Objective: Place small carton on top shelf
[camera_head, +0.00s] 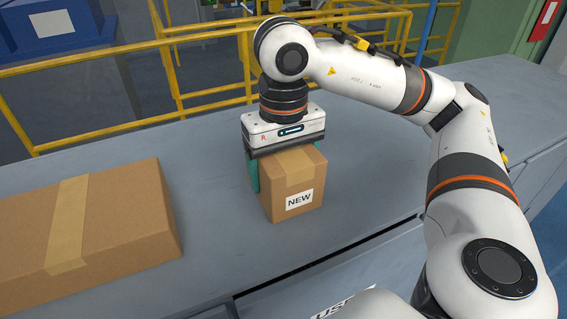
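The small carton (293,196) is a brown box with a tape strip and a white "NEW" label. It stands upright on the grey worktop in the middle of the view. My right gripper (286,160) points down directly over it. One teal finger reaches down along the carton's left side. The other finger is hidden, so I cannot tell whether the fingers press on the carton or only stand around it. I see no gap between the carton's base and the worktop. My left gripper is out of view. No top shelf can be made out.
A larger brown carton (122,225) lies on the worktop (215,190) at the left. Yellow railings (205,97) run behind the worktop. A blue bin (55,30) is at the back left. A partly hidden "USE..." label (343,303) shows at the bottom edge.

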